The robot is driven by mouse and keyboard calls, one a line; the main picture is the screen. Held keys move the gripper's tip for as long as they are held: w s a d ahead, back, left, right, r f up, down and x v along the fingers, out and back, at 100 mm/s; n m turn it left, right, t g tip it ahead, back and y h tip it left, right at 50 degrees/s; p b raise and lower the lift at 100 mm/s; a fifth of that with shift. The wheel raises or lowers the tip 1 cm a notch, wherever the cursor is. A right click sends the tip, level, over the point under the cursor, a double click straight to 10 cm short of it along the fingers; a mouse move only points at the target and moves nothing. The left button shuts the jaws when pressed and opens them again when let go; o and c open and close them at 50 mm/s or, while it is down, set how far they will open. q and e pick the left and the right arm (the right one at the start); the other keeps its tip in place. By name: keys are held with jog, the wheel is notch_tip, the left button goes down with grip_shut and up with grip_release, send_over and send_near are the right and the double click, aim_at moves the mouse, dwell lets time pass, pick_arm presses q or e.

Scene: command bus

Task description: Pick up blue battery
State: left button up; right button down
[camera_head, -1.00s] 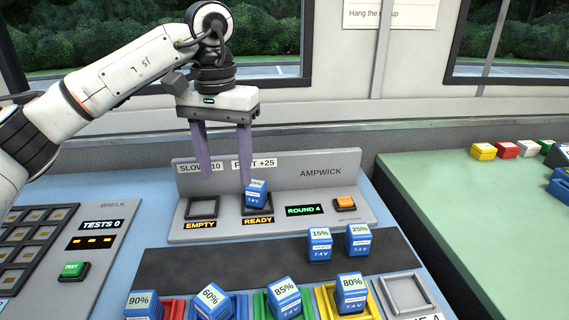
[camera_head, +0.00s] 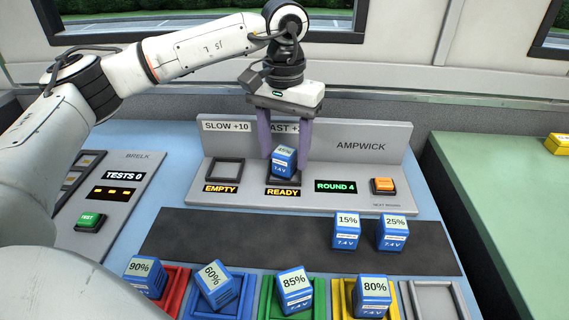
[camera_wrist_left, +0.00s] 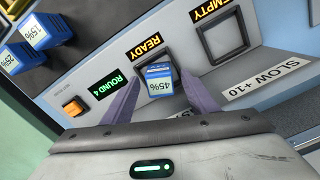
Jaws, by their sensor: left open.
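A blue battery (camera_head: 283,160) sits in the READY slot of the grey AMPWICK charger (camera_head: 360,165). In the left wrist view the same blue battery (camera_wrist_left: 160,80) reads 45%. My left gripper (camera_head: 285,150) is open, pointing down, with its purple fingers on either side of this battery. In the left wrist view the fingers (camera_wrist_left: 160,100) flank it; whether they touch it I cannot tell. Other blue batteries marked 15% (camera_head: 347,230) and 25% (camera_head: 393,233) stand on the dark mat (camera_head: 250,235). My right gripper is not in view.
Blue batteries marked 90% (camera_head: 144,276), 60% (camera_head: 216,286), 85% (camera_head: 294,290) and 80% (camera_head: 373,296) sit in coloured trays along the front. The EMPTY slot (camera_head: 226,171) is bare. A grey tray (camera_head: 434,300) at front right is empty. The BRELK tester (camera_head: 140,165) is at left.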

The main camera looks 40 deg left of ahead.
pick_arm(q)
jog(key=shift+f, duration=0.6)
jog(key=c, duration=1.2)
